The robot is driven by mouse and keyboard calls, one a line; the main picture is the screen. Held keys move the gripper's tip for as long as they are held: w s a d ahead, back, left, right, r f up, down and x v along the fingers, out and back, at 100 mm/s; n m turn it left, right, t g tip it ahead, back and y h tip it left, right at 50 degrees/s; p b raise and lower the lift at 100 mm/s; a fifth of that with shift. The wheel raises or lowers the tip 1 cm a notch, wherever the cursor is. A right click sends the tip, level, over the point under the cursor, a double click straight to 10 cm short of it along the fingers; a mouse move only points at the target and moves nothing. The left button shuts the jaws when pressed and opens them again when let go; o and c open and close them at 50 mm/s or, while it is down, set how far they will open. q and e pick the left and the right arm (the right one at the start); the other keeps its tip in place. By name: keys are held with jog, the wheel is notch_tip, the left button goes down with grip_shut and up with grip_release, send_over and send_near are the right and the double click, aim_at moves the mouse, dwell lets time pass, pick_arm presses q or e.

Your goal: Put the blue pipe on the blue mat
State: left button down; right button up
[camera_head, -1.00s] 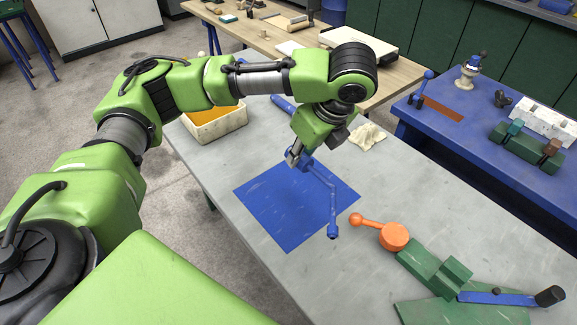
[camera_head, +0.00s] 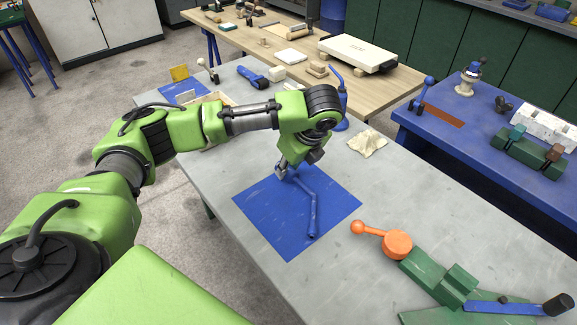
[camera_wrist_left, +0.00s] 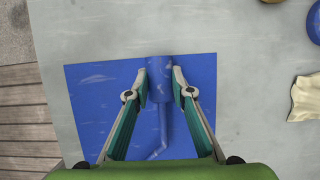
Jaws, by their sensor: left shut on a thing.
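The blue pipe (camera_head: 311,206) has a bend and lies along or just over the blue mat (camera_head: 262,222); I cannot tell whether it touches the mat. Its far end is in my left gripper (camera_head: 284,174), which is shut on it. In the left wrist view, the two fingers of the gripper (camera_wrist_left: 160,88) close on either side of the pipe (camera_wrist_left: 161,118). The blue mat (camera_wrist_left: 95,105) spreads under them. The pipe's whole visible length is within the mat's outline in the head view. My right gripper is not in view.
An orange round part with a knob (camera_head: 397,244) and a green block fixture (camera_head: 440,275) stand right of the mat. A cream cloth (camera_head: 367,142) lies behind it. A blue stand (camera_head: 341,112) and a blue tool (camera_head: 254,76) are at the far side.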

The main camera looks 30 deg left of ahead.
aim_at(300, 182)
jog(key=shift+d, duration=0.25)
pick_arm(q)
jog(key=c, duration=1.8)
grip_release()
jog(key=shift+f, duration=0.1)
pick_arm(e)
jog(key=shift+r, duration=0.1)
pick_arm(q)
jog(key=shift+d+r, duration=0.1)
jog(key=shift+r, duration=0.25)
jog(key=p+v, duration=0.1)
jog(key=v, duration=1)
jog(key=shift+r, duration=0.3)
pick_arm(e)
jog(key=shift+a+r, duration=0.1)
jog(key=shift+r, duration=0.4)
